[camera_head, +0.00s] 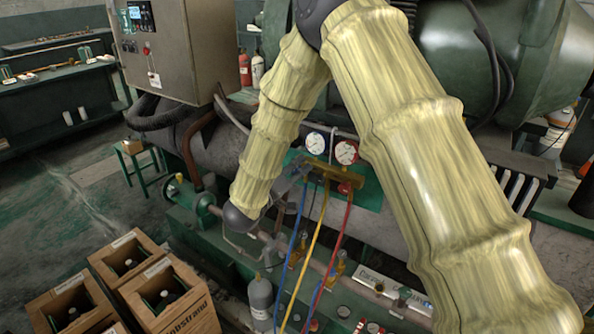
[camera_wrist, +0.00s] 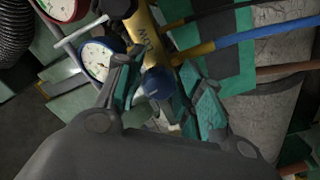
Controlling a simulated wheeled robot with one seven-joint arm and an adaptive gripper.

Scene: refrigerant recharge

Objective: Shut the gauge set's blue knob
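The gauge set's brass manifold (camera_head: 335,174) hangs on a green panel in the head view, and its yellow body (camera_wrist: 146,36) shows in the wrist view. It carries a white-faced gauge (camera_head: 315,143) and a red-rimmed gauge (camera_head: 346,152). The blue knob (camera_wrist: 157,82) sits at the body's near end in the wrist view. My gripper (camera_wrist: 163,84) has its two teal-padded fingers apart, one on each side of the blue knob. I cannot tell whether either pad touches it. In the head view my gripper (camera_head: 291,181) is at the manifold's left end, hiding the blue knob.
Blue (camera_head: 292,240), yellow (camera_head: 309,250) and red (camera_head: 335,245) hoses hang below the manifold. A grey cylinder (camera_head: 260,298) stands below. Wooden crates (camera_head: 170,300) are at lower left. A control cabinet (camera_head: 170,50) stands at upper left. A dark ribbed hose (camera_wrist: 14,35) shows in the wrist view.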

